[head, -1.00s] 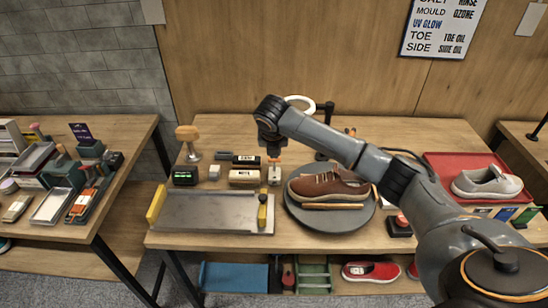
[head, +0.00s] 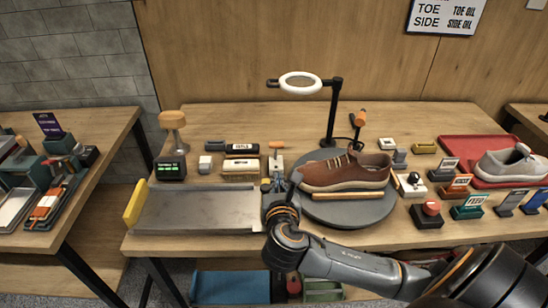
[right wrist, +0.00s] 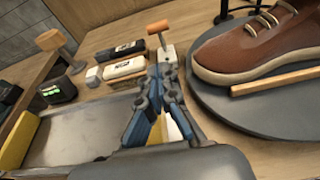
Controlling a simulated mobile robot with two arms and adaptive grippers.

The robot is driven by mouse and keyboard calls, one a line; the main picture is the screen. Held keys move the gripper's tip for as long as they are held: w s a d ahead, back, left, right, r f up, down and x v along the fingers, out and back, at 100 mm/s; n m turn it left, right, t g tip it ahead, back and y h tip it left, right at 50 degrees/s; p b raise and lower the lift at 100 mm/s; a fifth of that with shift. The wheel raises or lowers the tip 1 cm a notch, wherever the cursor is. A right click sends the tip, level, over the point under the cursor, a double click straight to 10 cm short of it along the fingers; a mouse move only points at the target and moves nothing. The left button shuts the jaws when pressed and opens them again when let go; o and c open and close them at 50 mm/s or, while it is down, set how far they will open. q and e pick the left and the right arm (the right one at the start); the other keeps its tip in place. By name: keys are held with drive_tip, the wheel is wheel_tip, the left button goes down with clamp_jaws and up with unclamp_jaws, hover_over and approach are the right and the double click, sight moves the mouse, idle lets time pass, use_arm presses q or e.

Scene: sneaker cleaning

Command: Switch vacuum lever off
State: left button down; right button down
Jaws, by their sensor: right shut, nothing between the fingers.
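The lever (head: 277,146) has an orange cross handle on a small white box (head: 276,162), behind the right end of the grey metal tray (head: 200,208). It also shows in the right wrist view, with its orange handle (right wrist: 157,27) tilted above the white box (right wrist: 167,55). I cannot tell whether its position means on or off. My right gripper (head: 273,184) is shut and empty, just in front of the box; in the right wrist view its fingertips (right wrist: 161,72) overlap the box's lower part. Contact cannot be made out. My left gripper is not in view.
A brown shoe (head: 345,170) stands on a round grey turntable (head: 350,212) close to the right. A ring lamp (head: 300,82) rises behind.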

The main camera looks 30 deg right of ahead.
sight(277, 145)
drive_tip(key=shift+s+r, duration=0.1)
drive_tip(key=x, duration=0.9)
drive_tip(key=r+p+x, duration=0.1)
drive_tip(key=x, duration=0.3)
drive_tip(key=shift+w+d+f, duration=0.1)
drive_tip(key=shift+w+d, duration=0.15)
drive_tip(key=shift+w, duration=0.2)
drive_tip(key=shift+w+r+p, duration=0.1)
drive_tip(key=shift+r+p, duration=0.2)
drive_tip(key=shift+p, duration=0.45)
drive_tip(key=shift+w+d+r+g+y+p, duration=0.3)
drive_tip(key=shift+g+p, duration=0.2)
drive_tip(key=shift+p, duration=1.05)
drive_tip(key=w+p, duration=0.1)
drive_tip(key=p, duration=0.1)
drive_tip(key=w+d+p, duration=0.1)
drive_tip(key=p, duration=0.1)
drive_tip(key=w+r+p, duration=0.1)
drive_tip(key=p, duration=0.1)
drive_tip(key=shift+w+d+r, duration=0.1)
drive_tip(key=shift+d+r, duration=0.05)
drive_tip(key=shift+d, duration=0.25)
drive_tip(key=shift+w+d+p, duration=0.4)
drive_tip(key=shift+w+p, duration=0.1)
drive_tip(key=shift+w, duration=0.15)
